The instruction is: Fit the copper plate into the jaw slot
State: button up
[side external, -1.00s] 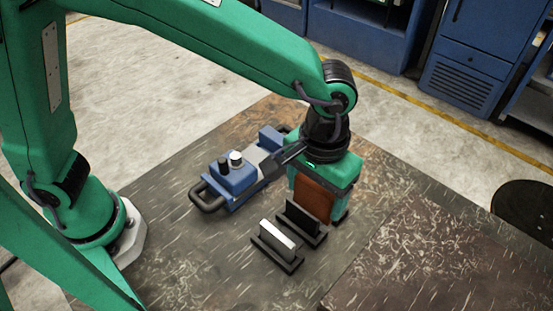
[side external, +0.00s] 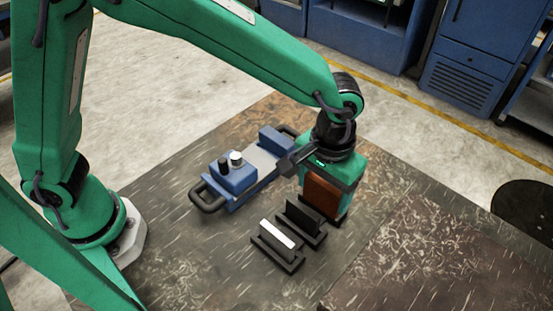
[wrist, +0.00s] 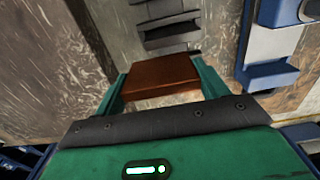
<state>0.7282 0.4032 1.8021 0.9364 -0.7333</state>
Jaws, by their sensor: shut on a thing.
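My gripper (side external: 336,190) is shut on the copper plate (side external: 321,197), a brown-red upright slab. In the wrist view the plate (wrist: 160,76) is held between the two green fingers. A dark base piece (side external: 338,218) shows at the plate's lower edge; I cannot tell whether the plate touches it. A blue fixture (side external: 237,178) with a grey flat bed (side external: 262,160), blue end blocks and black handles lies left of my gripper. I take it to hold the jaw slot, but no slot opening is clear.
Two black holders stand just in front of my gripper. One has a dark upright plate (side external: 303,217), the other a pale plate (side external: 277,234). Bare worktop (side external: 400,240) lies to the right. A round dark disc (side external: 524,211) is at the far right.

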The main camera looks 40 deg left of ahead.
jog(key=w+a+f, duration=0.2)
jog(key=w+f, duration=0.1)
jog(key=w, duration=0.2)
jog(key=shift+w+a+f, duration=0.15)
jog(key=shift+w, duration=0.05)
jog(key=shift+f, duration=0.1)
jog(key=shift+f, duration=1.9)
jog(key=shift+f, duration=0.15)
jog(key=o, duration=1.5)
jog(key=shift+s, duration=0.1)
